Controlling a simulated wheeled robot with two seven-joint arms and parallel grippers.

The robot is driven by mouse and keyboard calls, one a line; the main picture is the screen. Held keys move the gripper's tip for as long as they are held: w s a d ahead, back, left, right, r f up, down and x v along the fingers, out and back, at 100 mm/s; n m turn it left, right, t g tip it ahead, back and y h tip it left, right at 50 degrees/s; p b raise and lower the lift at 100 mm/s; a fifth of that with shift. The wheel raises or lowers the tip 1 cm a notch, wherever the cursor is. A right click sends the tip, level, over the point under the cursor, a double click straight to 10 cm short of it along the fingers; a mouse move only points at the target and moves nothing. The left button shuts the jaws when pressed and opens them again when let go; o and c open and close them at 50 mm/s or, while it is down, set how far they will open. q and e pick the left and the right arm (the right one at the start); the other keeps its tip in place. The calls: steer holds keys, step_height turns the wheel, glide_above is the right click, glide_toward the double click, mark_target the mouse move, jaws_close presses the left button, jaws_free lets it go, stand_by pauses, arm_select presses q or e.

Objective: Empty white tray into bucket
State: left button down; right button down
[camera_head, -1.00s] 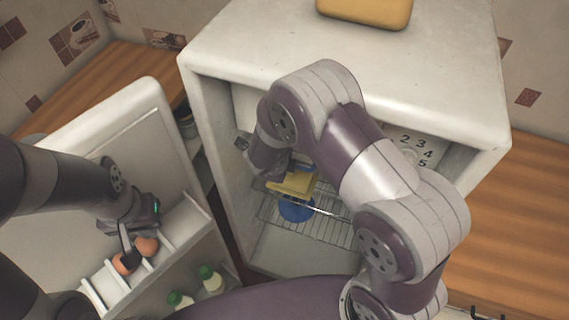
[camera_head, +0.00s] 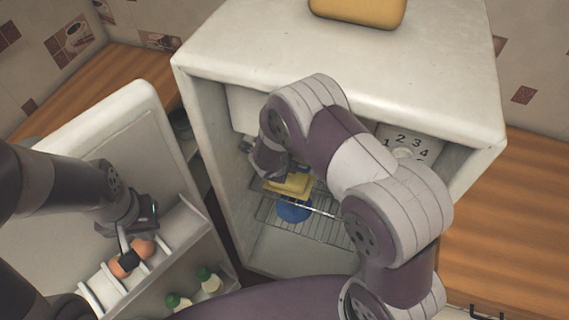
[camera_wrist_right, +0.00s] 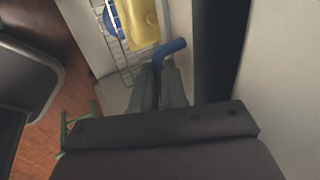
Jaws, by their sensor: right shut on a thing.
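A white tray (camera_head: 104,282) sits in the open fridge door with brown eggs (camera_head: 143,248) in it. My left gripper (camera_head: 128,260) is at the tray, its dark fingertips among the eggs; whether it holds one cannot be told. My right arm reaches into the fridge, its hand mostly hidden in the head view. In the right wrist view my right gripper (camera_wrist_right: 163,74) is shut on a blue rod-like thing (camera_wrist_right: 171,46), beside a yellow thing (camera_wrist_right: 140,22). That yellow thing lies on the wire rack in the head view (camera_head: 290,184).
A blue round thing (camera_head: 294,209) is at the wire rack (camera_head: 325,226). Bottles with green caps (camera_head: 207,274) stand lower in the door. A yellow block (camera_head: 358,10) lies on the fridge top (camera_head: 300,45). A wooden counter (camera_head: 505,230) is at the right.

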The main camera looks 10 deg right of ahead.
steer(key=shift+a, duration=0.1)
arm_select(q)
steer(key=shift+f, duration=0.1)
arm_select(e)
steer(key=s+a, duration=0.4)
steer(key=s, duration=0.3)
steer(key=shift+s+a, duration=0.15)
steer(key=shift+a, duration=0.25)
steer(key=c, duration=1.1)
jaws_free()
